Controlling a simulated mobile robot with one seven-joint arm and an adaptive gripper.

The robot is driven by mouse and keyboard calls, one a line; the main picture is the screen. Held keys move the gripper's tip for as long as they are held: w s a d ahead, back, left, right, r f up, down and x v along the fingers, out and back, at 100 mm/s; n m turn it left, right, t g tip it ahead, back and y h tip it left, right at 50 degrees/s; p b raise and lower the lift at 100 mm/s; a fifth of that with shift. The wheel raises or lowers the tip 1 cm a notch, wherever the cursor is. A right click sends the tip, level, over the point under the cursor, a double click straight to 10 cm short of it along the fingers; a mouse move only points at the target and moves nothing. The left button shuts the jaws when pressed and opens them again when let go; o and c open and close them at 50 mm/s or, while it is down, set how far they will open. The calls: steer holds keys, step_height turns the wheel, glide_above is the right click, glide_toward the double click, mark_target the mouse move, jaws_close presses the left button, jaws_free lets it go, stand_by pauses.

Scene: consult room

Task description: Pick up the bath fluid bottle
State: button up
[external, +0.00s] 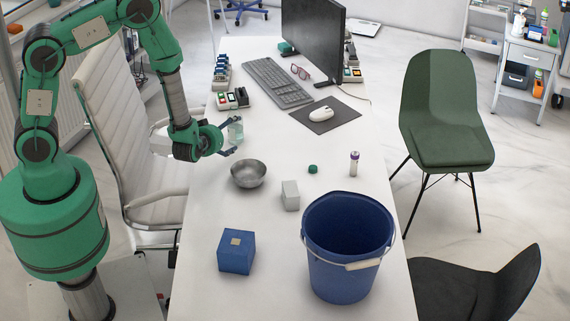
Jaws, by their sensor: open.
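My gripper (227,139) is open above the left edge of the white table, with its fingers pointing right. A pale, see-through bottle (236,130) stands right at the fingertips. I cannot tell whether the fingers touch it, and its lower part is partly hidden by a finger. A small bottle with a purple cap (354,163) stands upright on the right side of the table, well away from my gripper. No label is readable, so I cannot tell for sure which one is the bath fluid bottle.
On the white table (200,293) stand a metal bowl (248,174), a pale block (290,195), a green cap-like item (313,169), a blue box (237,251) and a large blue bucket (347,245). A keyboard (278,82), mouse (310,111) and monitor (313,40) are further back.

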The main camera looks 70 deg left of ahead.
mark_target(235, 128)
steer(key=shift+x, duration=1.95)
steer(key=shift+b+x, duration=0.85)
steer(key=shift+x, duration=1.75)
steer(key=shift+r, duration=0.1)
steer(key=c, duration=1.4)
